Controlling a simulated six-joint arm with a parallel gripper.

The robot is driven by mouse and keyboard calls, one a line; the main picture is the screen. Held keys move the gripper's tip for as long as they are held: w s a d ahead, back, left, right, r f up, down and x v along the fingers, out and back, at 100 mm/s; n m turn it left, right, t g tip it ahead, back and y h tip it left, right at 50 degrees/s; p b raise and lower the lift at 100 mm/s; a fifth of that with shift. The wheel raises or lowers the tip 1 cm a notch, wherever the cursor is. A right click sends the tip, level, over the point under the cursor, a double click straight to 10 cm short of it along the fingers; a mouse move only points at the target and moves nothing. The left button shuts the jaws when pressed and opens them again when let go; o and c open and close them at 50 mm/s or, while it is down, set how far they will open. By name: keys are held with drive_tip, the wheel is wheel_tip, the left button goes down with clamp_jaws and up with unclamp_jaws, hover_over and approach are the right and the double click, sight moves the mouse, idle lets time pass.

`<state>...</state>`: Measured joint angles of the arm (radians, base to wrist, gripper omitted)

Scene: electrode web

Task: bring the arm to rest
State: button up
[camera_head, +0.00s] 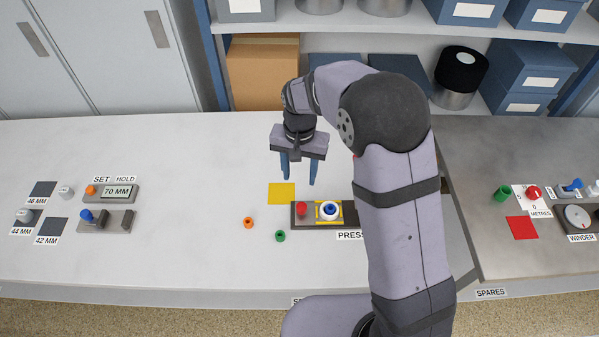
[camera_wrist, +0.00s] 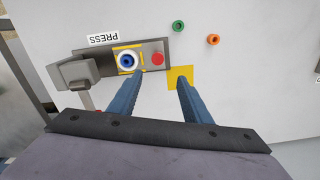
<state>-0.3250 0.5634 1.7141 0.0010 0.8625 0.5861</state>
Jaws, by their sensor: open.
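My gripper (camera_head: 298,182) is held in the air above the white bench, behind the press and close to the yellow square. Its two blue fingers are apart with nothing between them. In the wrist view the open fingers (camera_wrist: 158,84) point toward the press and the yellow square. My arm comes up from the front, bends at the top and reaches down to the gripper. It hides part of the bench to the right of the press.
The press (camera_head: 311,222) has a red button (camera_head: 302,209) and a blue and white round piece (camera_head: 330,210). A yellow square (camera_head: 282,193), an orange ring (camera_head: 248,222) and a green ring (camera_head: 280,236) lie nearby. A shelf with a cardboard box (camera_head: 262,75) stands behind. The bench between the 70 MM unit (camera_head: 116,192) and the yellow square is clear.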

idle(0.5)
drive_tip(key=s+d+f+n+g, duration=0.1)
drive_tip(key=s+d+f+n, duration=0.15)
drive_tip(key=s, duration=0.35)
drive_tip(key=s+d+f+n+g, duration=0.1)
drive_tip(key=s+d+f+n, duration=0.1)
drive_tip(key=s+n, duration=0.35)
drive_tip(key=s+d+r+m, duration=0.35)
drive_tip(key=s+d, duration=0.35)
drive_tip(key=s, duration=0.4)
drive_tip(key=shift+w+d+r+m+t+b, duration=0.25)
drive_tip(key=shift+w+d+r+m+t, duration=0.2)
drive_tip(key=shift+w+d+r, duration=0.3)
drive_tip(key=shift+w+d+r+m+t+b, duration=0.3)
drive_tip(key=shift+w+d+r+t, duration=0.3)
drive_tip(key=shift+r, duration=0.25)
